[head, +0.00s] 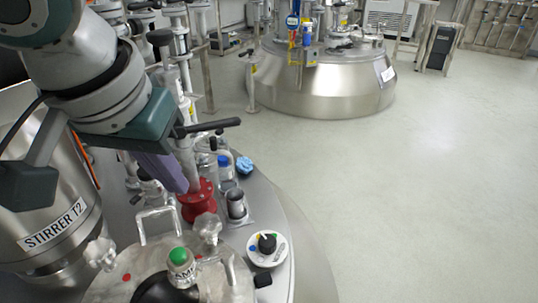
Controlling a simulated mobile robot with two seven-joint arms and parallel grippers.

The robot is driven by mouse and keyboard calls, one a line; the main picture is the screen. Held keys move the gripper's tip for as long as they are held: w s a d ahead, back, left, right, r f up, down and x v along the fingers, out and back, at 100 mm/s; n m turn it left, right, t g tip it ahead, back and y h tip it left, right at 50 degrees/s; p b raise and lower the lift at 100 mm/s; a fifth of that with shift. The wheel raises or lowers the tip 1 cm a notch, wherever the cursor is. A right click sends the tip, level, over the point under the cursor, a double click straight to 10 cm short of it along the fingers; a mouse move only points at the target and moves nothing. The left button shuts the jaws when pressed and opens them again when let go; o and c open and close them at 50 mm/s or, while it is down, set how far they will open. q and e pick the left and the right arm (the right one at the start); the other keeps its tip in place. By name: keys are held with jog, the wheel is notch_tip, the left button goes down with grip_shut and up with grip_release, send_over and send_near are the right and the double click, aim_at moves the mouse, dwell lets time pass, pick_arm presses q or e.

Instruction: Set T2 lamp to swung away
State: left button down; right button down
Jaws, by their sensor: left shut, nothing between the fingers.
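The T2 lamp (180,263) stands on the lid of the near vessel at the bottom of the head view. It has a green top and a partly readable label ending in "AMP". A dark round part (165,291) shows beside it, cut off by the frame edge. My left gripper (182,181) reaches down from the upper left, its fingers closed and empty. It is above and behind the lamp in the picture, apart from it, near a red fitting. My right gripper is not in view.
A steel cylinder labelled "STIRRER T2" (58,235) stands at the left. Another vessel (320,85) stands behind. The floor at right is clear.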

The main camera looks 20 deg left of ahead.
aim_at(197, 261)
pick_arm(q)
jog(key=shift+a, duration=0.15)
notch_tip(197, 261, down, 10)
jog(key=b, duration=0.7)
jog(key=shift+s, duration=0.25)
